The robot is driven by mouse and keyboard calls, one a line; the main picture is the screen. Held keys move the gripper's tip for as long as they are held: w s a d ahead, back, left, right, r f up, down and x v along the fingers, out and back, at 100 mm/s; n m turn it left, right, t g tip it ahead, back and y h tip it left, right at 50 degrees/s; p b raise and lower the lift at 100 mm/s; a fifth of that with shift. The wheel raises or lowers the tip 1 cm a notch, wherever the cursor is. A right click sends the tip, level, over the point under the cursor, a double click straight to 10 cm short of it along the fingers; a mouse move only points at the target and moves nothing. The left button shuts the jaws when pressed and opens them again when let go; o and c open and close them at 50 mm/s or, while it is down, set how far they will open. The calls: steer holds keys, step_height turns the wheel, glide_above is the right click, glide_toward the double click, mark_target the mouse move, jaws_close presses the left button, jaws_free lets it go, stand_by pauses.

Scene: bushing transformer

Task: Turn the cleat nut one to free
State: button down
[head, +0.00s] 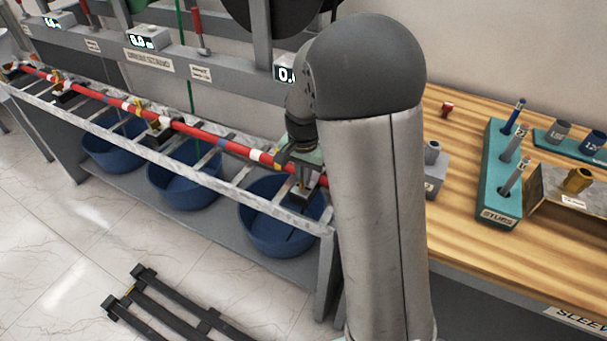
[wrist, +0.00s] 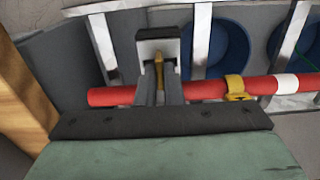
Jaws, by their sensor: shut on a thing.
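A long red rod with white, blue and yellow bands (head: 190,128) lies along the grey rack, held in several dark cleats. The rod also crosses the wrist view (wrist: 207,89). My gripper (head: 300,165) is at the rod's near right end, pointing down. In the wrist view, its two grey fingers (wrist: 159,88) are shut on a narrow brass-coloured piece, which looks like the cleat nut (wrist: 159,72). A grey and black cleat block (wrist: 158,42) stands just beyond the fingertips. The nut's threads and the contact at its lower part are hidden. My arm covers the rod's end in the head view.
Blue tubs (head: 182,183) stand below the rack's metal slats. A wooden bench (head: 465,130) on the right holds a teal stubs holder (head: 497,190) and small parts. Dark rails (head: 175,305) lie on the floor. A yellow clip (wrist: 235,87) sits on the rod beside my gripper.

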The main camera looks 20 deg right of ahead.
steer(key=n+b, duration=0.1)
steer(key=n, duration=0.4)
steer(key=shift+n, duration=0.3)
steer(key=n+b, duration=0.1)
steer(key=n, duration=0.7)
steer(key=shift+n, duration=0.4)
steer(key=shift+r+n, duration=0.1)
steer(key=shift+n, duration=1.7)
steer(key=c, duration=1.6)
jaws_free()
steer(key=shift+o, duration=0.2)
